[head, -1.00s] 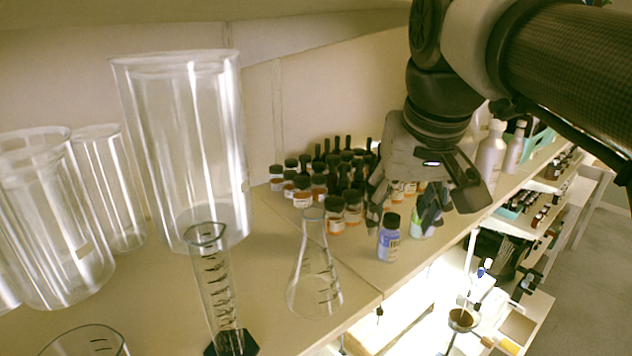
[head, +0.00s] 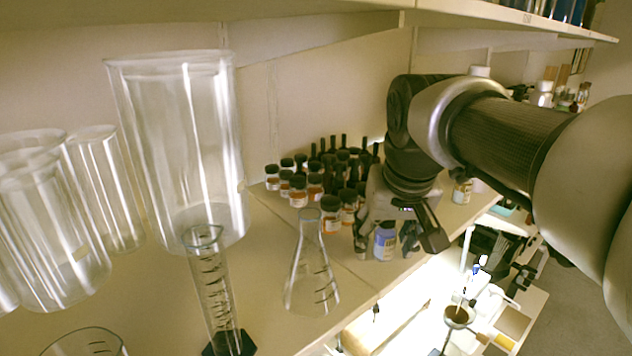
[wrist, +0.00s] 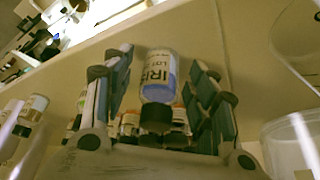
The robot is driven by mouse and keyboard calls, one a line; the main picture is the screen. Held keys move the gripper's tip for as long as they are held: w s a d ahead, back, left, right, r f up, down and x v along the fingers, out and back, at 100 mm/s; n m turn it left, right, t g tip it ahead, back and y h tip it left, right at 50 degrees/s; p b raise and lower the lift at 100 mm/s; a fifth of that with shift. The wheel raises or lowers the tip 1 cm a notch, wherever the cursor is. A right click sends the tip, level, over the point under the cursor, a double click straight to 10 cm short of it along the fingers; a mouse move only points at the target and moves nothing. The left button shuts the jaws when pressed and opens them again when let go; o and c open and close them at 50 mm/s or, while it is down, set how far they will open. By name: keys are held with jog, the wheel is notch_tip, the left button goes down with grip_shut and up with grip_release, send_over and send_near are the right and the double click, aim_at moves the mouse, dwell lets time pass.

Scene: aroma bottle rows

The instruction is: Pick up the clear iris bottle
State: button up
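The clear iris bottle (head: 385,242) stands near the front edge of the shelf, with a black cap, a white label and bluish contents. In the wrist view the iris bottle (wrist: 157,80) shows its IRIS label and lies between the two fingers. My gripper (head: 384,240) is around the bottle, one finger on each side, and it also shows in the wrist view (wrist: 160,95). The fingers are open, with a visible gap on both sides of the bottle. In the head view the gripper's palm hides the bottle's cap.
Several amber bottles with dark caps (head: 331,215) stand in rows just left of and behind my gripper. A glass conical flask (head: 312,275), a graduated cylinder (head: 214,290) and a tall glass vessel (head: 180,150) stand to the left. The shelf's front edge is close.

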jog(key=shift+w, duration=0.1)
jog(key=c, duration=1.1)
jog(key=shift+r, duration=0.15)
